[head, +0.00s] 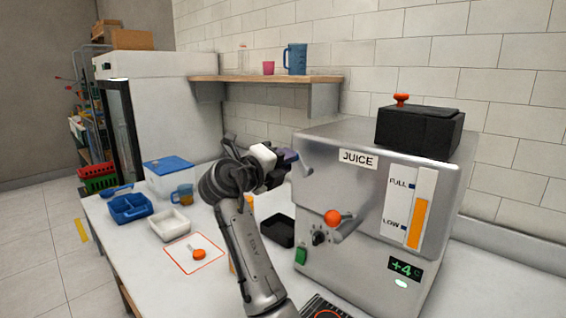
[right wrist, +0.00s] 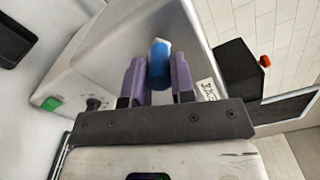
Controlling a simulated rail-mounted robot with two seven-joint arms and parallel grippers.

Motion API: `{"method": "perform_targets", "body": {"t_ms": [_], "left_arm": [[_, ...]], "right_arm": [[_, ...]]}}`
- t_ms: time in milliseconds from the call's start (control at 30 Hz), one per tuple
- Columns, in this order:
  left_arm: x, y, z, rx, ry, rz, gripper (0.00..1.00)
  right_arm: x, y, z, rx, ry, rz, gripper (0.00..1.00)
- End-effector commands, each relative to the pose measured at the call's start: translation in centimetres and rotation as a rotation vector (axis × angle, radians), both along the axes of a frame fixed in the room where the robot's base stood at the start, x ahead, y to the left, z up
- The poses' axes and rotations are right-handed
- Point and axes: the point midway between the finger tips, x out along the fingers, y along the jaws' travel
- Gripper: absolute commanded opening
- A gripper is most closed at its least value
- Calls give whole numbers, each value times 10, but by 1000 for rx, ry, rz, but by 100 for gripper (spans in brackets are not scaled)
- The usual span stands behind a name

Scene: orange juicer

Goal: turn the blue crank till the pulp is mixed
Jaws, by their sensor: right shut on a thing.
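The steel juicer (head: 350,178) with its JUICE label stands at the right in the head view. My right gripper (head: 286,158) is at the juicer's left front, beside the label. In the right wrist view, the purple fingers of the right gripper (right wrist: 158,78) are on either side of the blue crank handle (right wrist: 159,52) and shut on it. In the head view my gripper hides the blue handle. The pulp cannot be seen. My left gripper is not in view.
An orange-knobbed lever (head: 333,217), a black dial (head: 319,237) and a green switch (head: 301,256) are on the juicer's front. A black tray (head: 278,231), a white tub (head: 170,225) and a blue divided tray (head: 130,208) stand on the counter. A shelf (head: 255,79) hangs behind.

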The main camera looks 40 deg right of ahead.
Motion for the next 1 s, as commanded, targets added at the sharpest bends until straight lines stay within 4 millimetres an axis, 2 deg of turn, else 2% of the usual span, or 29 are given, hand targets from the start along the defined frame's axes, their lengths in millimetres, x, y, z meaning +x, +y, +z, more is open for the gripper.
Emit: {"method": "perform_targets", "body": {"t_ms": [367,400,633,867,1000], "left_arm": [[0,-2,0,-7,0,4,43],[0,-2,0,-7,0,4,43],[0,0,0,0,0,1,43],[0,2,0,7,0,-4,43],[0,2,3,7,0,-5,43]], "right_arm": [[-1,0,1,-1,-4,0,0],[-1,0,1,-1,-4,0,25],[0,0,1,-1,-3,1,47],[0,0,0,0,-2,0,48],[-1,8,1,0,-2,2,48]]}}
